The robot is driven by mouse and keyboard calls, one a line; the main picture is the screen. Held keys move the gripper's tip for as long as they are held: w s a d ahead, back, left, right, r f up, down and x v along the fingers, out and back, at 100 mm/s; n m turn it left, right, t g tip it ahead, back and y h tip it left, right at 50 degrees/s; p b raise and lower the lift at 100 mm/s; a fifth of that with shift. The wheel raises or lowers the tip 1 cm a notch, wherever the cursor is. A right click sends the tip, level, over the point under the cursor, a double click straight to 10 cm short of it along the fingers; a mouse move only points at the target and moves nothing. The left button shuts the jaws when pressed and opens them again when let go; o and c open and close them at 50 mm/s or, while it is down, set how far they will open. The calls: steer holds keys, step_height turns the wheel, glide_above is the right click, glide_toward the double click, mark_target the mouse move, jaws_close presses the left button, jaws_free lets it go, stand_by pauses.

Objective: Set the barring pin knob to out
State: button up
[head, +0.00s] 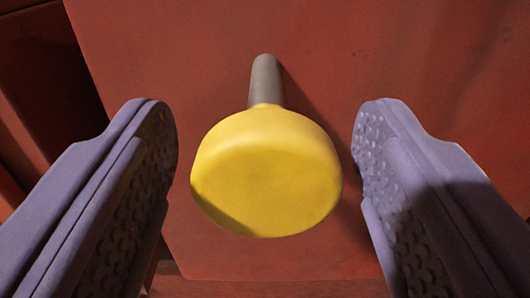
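The barring pin knob (266,175) is a yellow rounded disc in the middle of the head view. It sits on the end of a grey pin (265,80) that stands out from a red surface. My gripper (265,150) is open, with one purple-grey finger on each side of the knob. A gap shows between the knob and each finger, and the gap on the left looks narrow. Nothing is held.
A flat red panel (400,50) fills most of the background behind the knob. Darker red parts (45,75) with an edge lie at the left. A red ledge (270,288) shows at the bottom.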

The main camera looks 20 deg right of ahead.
steer(key=shift+w, duration=0.1)
steer(key=p+v, duration=0.2)
steer(key=v, duration=0.6)
steer(key=shift+w, duration=0.1)
steer(key=w+a+r+m+g+y, duration=0.15)
steer(key=w+r, duration=0.25)
steer(key=r, duration=0.6)
steer(key=w+a+r+y, duration=0.1)
steer(key=w+r+y, duration=0.25)
steer(key=r, duration=0.65)
step_height(320, 180, up, 15)
steer(key=s+d+n, duration=0.2)
steer(key=s, duration=0.1)
steer(key=s+d+r+n, duration=0.1)
steer(key=s+d+r, duration=0.1)
steer(key=s+r, duration=0.8)
steer(key=s+d+r+n, duration=0.2)
steer(key=s+r, duration=0.9)
steer(key=r, duration=0.4)
steer(key=shift+s+d+y, duration=0.2)
steer(key=shift+s+y, duration=0.1)
